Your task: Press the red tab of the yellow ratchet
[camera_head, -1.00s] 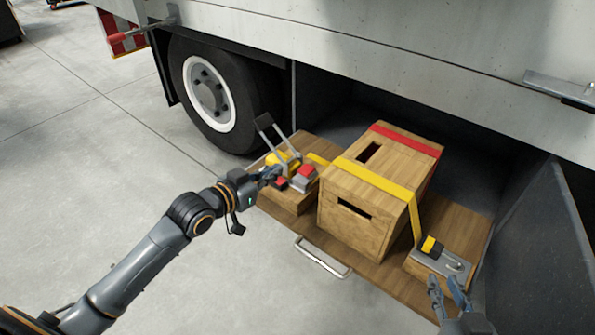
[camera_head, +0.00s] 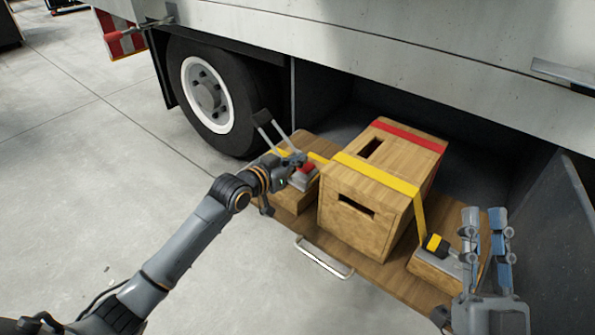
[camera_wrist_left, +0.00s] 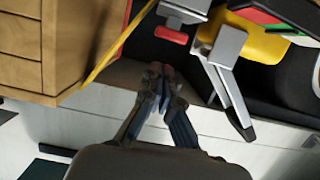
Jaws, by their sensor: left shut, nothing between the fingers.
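The yellow ratchet (camera_head: 282,153) with its raised grey lever sits on a wooden block left of the crate, partly hidden by my left gripper. Its red tab (camera_head: 307,168) sits on a grey metal part. In the left wrist view, the red tab (camera_wrist_left: 171,35) shows just above the fingertips, with the yellow body (camera_wrist_left: 262,46) to its right. My left gripper (camera_head: 297,160) is shut and empty, close beside the tab; I cannot tell whether they touch. It also shows in the wrist view (camera_wrist_left: 160,70). My right gripper (camera_head: 484,213) is open and empty at lower right.
A wooden crate (camera_head: 348,218) under yellow and red straps stands on a wooden board with a metal handle (camera_head: 324,258). A second ratchet (camera_head: 436,244) sits on a block at right. The truck wheel (camera_head: 207,88) and dark side panel (camera_head: 560,235) bound the space.

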